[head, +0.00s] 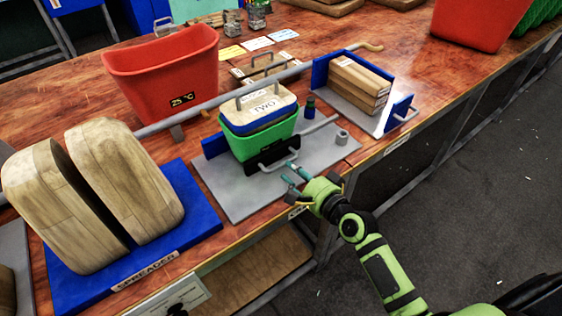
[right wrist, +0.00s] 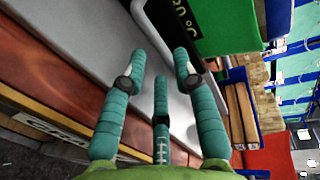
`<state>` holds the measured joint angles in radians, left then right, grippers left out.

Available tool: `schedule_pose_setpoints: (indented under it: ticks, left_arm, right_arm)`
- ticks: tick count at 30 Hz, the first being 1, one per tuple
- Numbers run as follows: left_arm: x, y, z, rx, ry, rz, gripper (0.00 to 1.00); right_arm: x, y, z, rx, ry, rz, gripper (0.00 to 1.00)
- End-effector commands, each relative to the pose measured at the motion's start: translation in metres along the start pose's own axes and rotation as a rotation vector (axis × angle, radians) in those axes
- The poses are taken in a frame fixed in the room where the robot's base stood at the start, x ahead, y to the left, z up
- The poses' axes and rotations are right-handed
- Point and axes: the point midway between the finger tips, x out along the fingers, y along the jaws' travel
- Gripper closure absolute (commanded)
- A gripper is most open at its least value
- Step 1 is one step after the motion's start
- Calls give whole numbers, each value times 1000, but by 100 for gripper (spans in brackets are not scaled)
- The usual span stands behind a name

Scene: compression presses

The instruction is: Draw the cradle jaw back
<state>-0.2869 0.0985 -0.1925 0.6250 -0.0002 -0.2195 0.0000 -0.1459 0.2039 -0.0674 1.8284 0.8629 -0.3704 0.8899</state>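The cradle press has a grey base plate (head: 230,196) with a blue upright jaw (head: 214,145) on its left side. A green bin (head: 255,143) stands on the plate, with a blue-rimmed lid block marked TWO (head: 268,110) in its top. A black front piece (head: 262,163) with a grey bar handle (head: 279,158) sits against the bin's near side; the handle also shows in the right wrist view (right wrist: 148,28). My right gripper (head: 291,172) is open and empty, its teal fingertips just short of the handle. It also shows in the right wrist view (right wrist: 160,65). My left gripper is out of view.
A red bin (head: 165,72) stands behind left. A spreader with two wooden blocks (head: 125,180) on a blue base is at the left. Another press holding wooden pieces (head: 357,84) is at the right. A grey rod (head: 222,99) runs behind the bin. The floor right of the bench is clear.

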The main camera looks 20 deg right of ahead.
Motion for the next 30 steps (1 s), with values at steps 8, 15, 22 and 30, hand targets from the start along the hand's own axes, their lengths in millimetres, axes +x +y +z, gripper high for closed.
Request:
schedule_pose_setpoints:
  ticks: [8, 15, 22, 30]
  left_arm:
    - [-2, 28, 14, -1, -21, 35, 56]
    - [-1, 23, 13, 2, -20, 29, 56]
    - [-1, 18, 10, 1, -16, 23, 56]
    - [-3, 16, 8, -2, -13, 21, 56]
  right_arm:
    - [40, 0, 0, -1, -1, -1, 70]
    - [47, 0, 1, -2, 0, 0, 70]
    - [47, 0, 0, -2, 0, 0, 100]
    - [42, 1, 0, -2, 0, 3, 100]
